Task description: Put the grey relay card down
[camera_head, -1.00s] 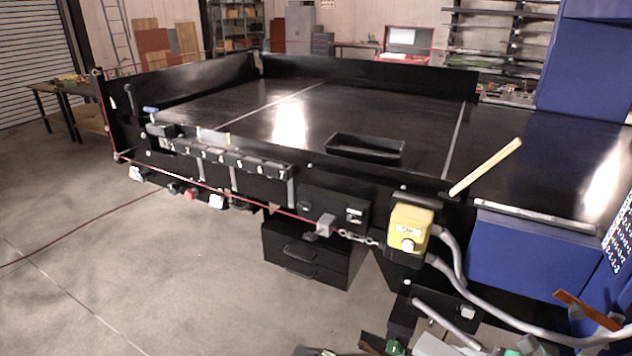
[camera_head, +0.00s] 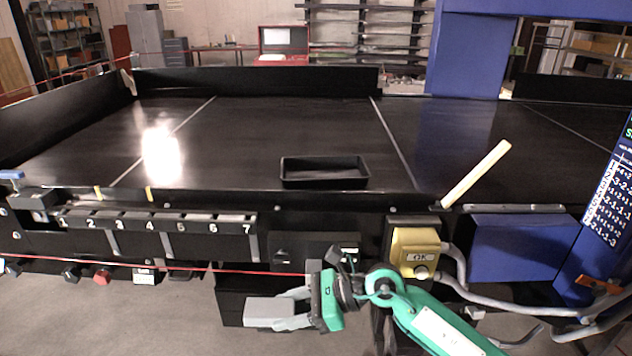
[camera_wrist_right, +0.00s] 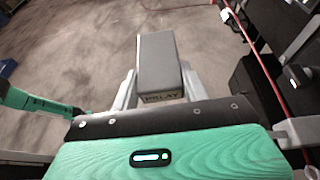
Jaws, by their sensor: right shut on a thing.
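The grey relay card (camera_head: 268,309) is a plain grey block held between the fingers of my right gripper (camera_head: 278,312), in front of the black conveyor's side and below its top. In the right wrist view the card (camera_wrist_right: 158,62) sticks out forward from the right gripper (camera_wrist_right: 160,92), with the word RELAY on its near end. The fingers lie along both sides of it. The card is clear of any surface I can see. My left gripper is not in view.
An empty black tray (camera_head: 324,184) sits on the conveyor top (camera_head: 270,130). A rack numbered 1 to 7 (camera_head: 165,222) runs along the front edge. A red cord (camera_head: 200,270) crosses the front. A yellow box (camera_head: 415,252) and pale stick (camera_head: 476,174) are to the right.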

